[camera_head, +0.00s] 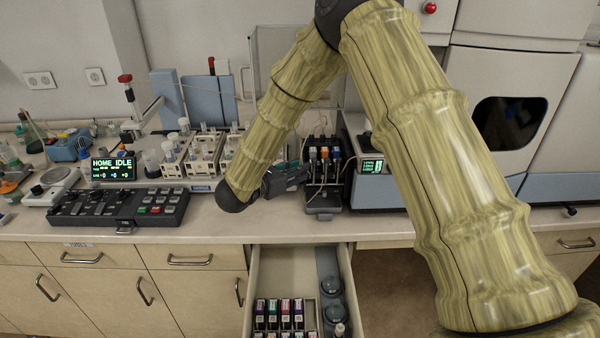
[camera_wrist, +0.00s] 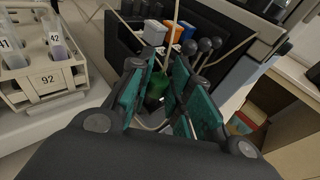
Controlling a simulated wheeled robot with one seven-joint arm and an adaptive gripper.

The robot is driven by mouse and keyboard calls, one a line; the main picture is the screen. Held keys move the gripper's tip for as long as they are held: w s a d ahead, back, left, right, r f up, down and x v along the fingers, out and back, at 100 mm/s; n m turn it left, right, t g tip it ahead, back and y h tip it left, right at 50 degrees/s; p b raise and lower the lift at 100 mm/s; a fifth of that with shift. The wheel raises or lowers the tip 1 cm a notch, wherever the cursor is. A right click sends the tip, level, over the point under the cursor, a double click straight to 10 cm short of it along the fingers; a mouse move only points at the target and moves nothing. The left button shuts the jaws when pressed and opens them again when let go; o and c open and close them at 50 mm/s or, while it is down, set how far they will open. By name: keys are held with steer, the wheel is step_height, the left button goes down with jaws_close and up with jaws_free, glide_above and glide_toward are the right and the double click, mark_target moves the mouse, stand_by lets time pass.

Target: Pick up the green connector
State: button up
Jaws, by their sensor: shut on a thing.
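The green connector (camera_wrist: 156,88) shows in the wrist view between the teal pads of my gripper (camera_wrist: 160,82), which is shut on it. The finger pads cover much of its sides, and its lower end is hard to make out. In the head view my gripper (camera_head: 288,178) is low over the bench, just left of the dark connector holder (camera_head: 322,198). The green connector cannot be made out there. A white connector (camera_wrist: 155,32), an orange connector (camera_wrist: 173,34) and a blue connector (camera_wrist: 187,31) stand in the holder beyond the fingers.
Thin cables (camera_wrist: 222,58) run around the holder. A rack of numbered tubes (camera_wrist: 48,80) stands left of my gripper. An open drawer (camera_head: 290,265) with several cartridges is below the bench edge. A small display unit (camera_head: 372,166) stands right of the holder.

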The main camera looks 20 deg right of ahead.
steer(key=shift+r, duration=0.1)
steer(key=shift+c, duration=0.3)
steer(key=shift+r+b, duration=0.7)
steer(key=shift+r, duration=0.15)
steer(key=shift+s+r+b, duration=0.3)
steer(key=shift+r+b, duration=0.25)
steer(key=shift+r, duration=0.2)
steer(key=s+r+b, duration=0.1)
steer(key=s+b, duration=0.3)
steer(key=s, duration=1.1)
steer(key=shift+s+r+b, duration=0.25)
steer(key=shift+r+b, duration=0.05)
steer(key=shift+b, duration=0.05)
